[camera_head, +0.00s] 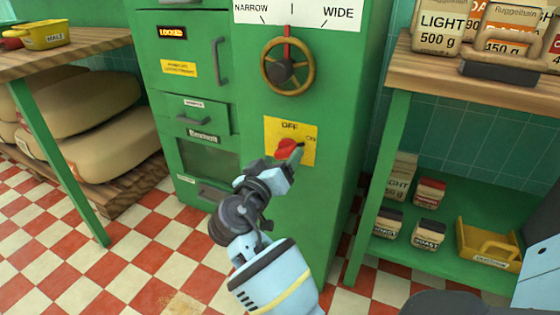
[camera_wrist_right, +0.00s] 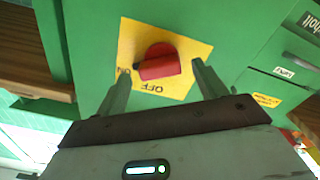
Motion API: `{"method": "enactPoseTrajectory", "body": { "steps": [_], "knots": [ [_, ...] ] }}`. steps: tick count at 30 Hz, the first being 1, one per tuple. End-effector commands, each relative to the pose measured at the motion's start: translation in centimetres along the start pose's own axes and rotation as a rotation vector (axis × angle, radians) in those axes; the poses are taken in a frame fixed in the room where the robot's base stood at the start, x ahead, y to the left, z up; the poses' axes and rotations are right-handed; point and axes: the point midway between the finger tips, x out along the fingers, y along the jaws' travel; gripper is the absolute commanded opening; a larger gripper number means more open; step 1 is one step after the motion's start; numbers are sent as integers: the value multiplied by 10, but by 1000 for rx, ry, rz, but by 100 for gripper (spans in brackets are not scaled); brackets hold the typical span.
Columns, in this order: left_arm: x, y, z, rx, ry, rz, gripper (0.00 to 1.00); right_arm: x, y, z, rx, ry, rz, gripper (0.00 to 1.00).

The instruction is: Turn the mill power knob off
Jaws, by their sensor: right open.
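The red power knob (camera_head: 287,147) sits on a yellow plate (camera_head: 304,131) low on the green mill's front. The plate reads OFF at the top and ON at the right. In the right wrist view the knob (camera_wrist_right: 158,64) appears upside down, its ridge lying roughly level with one end toward ON. My right gripper (camera_head: 287,163) is close in front of the knob and partly covers the plate. In the wrist view its open fingers (camera_wrist_right: 161,70) stand on either side of the knob, with gaps; I cannot tell whether they reach its depth. My left gripper is not in view.
The mill (camera_head: 345,120) carries a brass handwheel (camera_head: 306,67) above the plate and drawers at the left. A wooden-topped bench with sacks (camera_head: 110,105) below stands left. A shelf with bags (camera_head: 440,28) and a yellow bin (camera_head: 487,244) stands right. Checkered floor lies between.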

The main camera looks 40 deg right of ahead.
Motion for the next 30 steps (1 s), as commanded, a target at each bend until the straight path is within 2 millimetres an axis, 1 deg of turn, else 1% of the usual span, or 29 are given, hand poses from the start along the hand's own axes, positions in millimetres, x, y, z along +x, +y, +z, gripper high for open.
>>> {"method": "enactPoseTrajectory", "body": {
  "steps": [1,4,12,14,21,23,30],
  "knots": [
    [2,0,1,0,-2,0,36,4,0,0,0,1,1,71],
    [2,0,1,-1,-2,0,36,9,0,0,0,0,0,71],
    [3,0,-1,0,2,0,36,10,0,0,0,0,0,71],
    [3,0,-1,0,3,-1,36,10,0,0,0,0,0,64],
    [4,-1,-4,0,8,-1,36,10,0,0,0,0,0,33],
    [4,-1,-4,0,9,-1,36,10,0,0,0,0,0,26],
    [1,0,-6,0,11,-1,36,10,1,-1,-23,0,0,26]
  ]
}}
